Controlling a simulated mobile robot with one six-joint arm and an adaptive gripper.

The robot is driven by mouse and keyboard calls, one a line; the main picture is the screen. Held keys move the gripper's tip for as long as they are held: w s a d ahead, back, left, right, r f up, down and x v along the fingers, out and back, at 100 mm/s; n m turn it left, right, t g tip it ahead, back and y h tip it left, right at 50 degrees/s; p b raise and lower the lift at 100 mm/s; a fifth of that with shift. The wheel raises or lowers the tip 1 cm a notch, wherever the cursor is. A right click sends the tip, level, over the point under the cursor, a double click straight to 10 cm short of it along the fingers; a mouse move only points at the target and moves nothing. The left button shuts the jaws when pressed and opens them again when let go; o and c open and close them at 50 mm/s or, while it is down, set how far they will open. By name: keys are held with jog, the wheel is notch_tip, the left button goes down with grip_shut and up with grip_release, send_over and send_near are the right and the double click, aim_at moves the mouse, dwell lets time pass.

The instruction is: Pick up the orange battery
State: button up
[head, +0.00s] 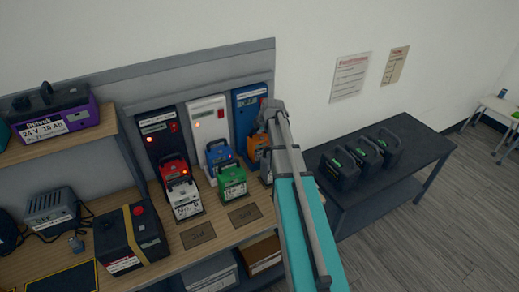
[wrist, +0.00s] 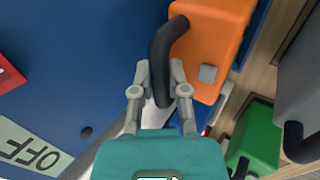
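The orange battery (head: 255,144) sits at the blue charger (head: 247,101) on the right of the bench, partly hidden by my arm in the head view. In the wrist view the orange battery (wrist: 213,40) has a black handle that runs between the two fingertips of my gripper (wrist: 160,70). The fingers are drawn in close on both sides of the handle and appear to be shut on it. In the head view my gripper (head: 270,112) is at the battery, and its fingertips are hard to make out.
Red (head: 173,167), blue (head: 217,152), white (head: 185,198) and green (head: 232,181) batteries stand to the left. A dark table (head: 405,170) with three black batteries (head: 366,152) is at the right. Bare floor lies beyond it.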

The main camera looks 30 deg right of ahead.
grip_shut()
jog(key=shift+w+r, duration=0.1)
jog(key=shift+r, duration=0.05)
notch_tip(320, 180, up, 10)
jog(key=p, duration=1)
jog(key=shift+f, duration=0.2)
jog(key=shift+r, duration=0.2)
dwell(0.8)
jog(key=shift+f+b, duration=0.6)
jog(key=shift+f, duration=0.15)
dwell(1.5)
jog(key=shift+r, duration=0.15)
dwell(0.4)
